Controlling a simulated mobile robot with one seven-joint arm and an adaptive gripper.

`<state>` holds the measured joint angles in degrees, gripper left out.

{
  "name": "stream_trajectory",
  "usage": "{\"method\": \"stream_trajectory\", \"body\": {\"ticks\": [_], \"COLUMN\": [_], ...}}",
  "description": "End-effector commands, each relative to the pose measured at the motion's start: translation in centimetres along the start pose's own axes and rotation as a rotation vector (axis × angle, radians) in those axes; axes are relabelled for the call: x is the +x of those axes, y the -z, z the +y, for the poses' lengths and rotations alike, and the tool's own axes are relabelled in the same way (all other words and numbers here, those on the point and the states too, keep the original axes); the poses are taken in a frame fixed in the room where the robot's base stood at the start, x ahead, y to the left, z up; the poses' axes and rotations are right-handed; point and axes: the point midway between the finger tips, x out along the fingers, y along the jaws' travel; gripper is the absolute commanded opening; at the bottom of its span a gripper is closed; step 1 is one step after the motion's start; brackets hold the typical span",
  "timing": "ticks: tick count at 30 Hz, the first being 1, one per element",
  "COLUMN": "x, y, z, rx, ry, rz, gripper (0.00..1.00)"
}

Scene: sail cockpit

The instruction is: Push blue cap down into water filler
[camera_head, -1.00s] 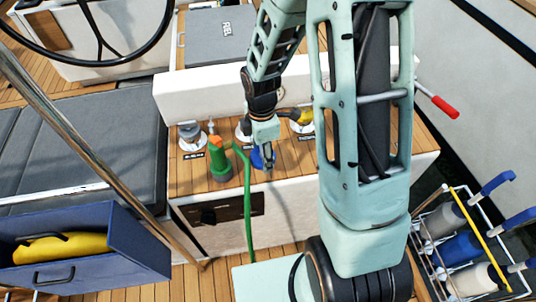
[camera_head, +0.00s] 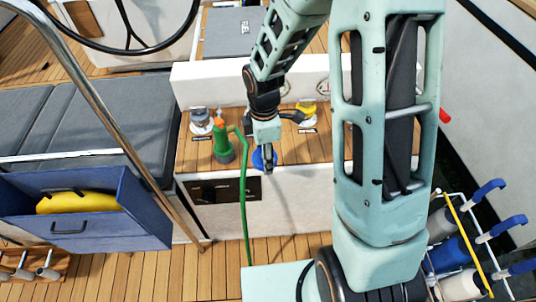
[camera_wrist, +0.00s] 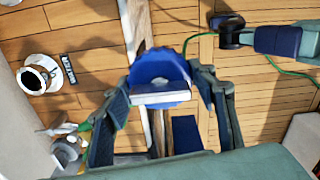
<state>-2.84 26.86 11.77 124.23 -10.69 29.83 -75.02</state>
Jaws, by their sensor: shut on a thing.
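My gripper (camera_head: 268,160) is shut on the blue cap (camera_head: 260,158), near the front edge of the wooden counter. In the wrist view the cap (camera_wrist: 160,75) sits between the two finger ends, with its ribbed blue rim and a pale flat part showing. A round white deck filler (camera_wrist: 37,75) with a dark open hole and a small label is at the left of the wrist view, apart from the cap. I cannot read its label. In the head view my arm hides most of the middle filler.
A grey-capped filler (camera_head: 201,120) and a yellow-capped filler (camera_head: 306,109) are on the counter (camera_head: 320,145). A green nozzle (camera_head: 222,143) stands at its front left, its green hose (camera_head: 244,205) hanging to the floor. A bottle rack (camera_head: 465,245) stands at right.

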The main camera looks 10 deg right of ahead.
Motion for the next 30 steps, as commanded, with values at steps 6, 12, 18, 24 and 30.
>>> {"method": "stream_trajectory", "body": {"ticks": [6,12,18,24,30], "x": [-0.8,-2.4,-3.5,-3.3,-3.0], "y": [0.3,0.3,0.2,0.2,0.3], "z": [0.1,0.1,0.1,0.0,0.4], "rx": [0.000,0.000,0.002,0.001,0.000], "ry": [-0.001,-0.002,-0.001,-0.001,0.000], "rz": [0.000,0.000,0.000,0.000,0.000], "gripper": [0.23,0.23,0.23,0.23,0.23]}}
